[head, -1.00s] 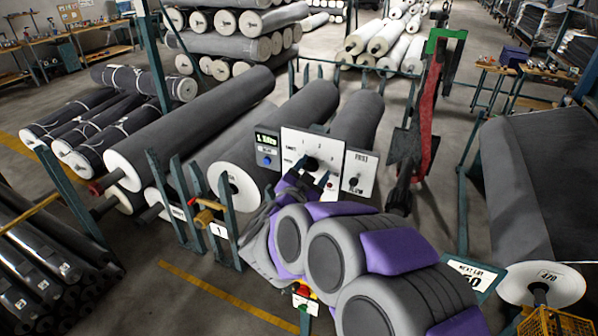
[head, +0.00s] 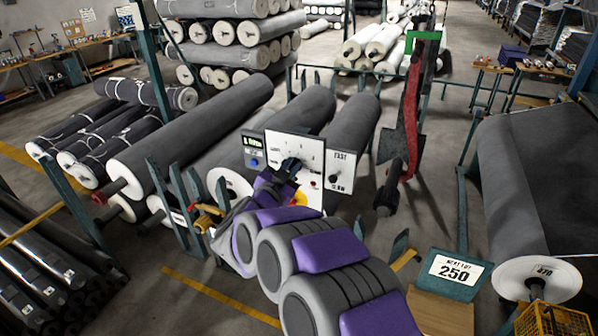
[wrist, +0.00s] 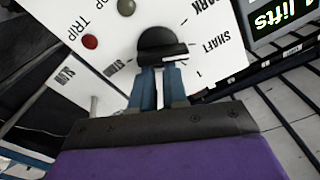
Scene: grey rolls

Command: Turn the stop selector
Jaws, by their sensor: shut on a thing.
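The stop selector is a black round knob with a raised grip bar (wrist: 160,45), on a white panel (head: 312,150). In the head view my gripper (head: 290,168) is at the panel and covers most of the knob. The mark the knob points at is hard to tell.
A red button (wrist: 90,41) and a dark button (wrist: 126,7) sit beside the knob, near TRIP lettering. A green display box (head: 253,150) stands left of the panel, a FAST/SLOW panel (head: 340,172) right. Grey rolls (head: 190,130) lie behind. A NEXT LOT 250 sign (head: 455,272) stands right.

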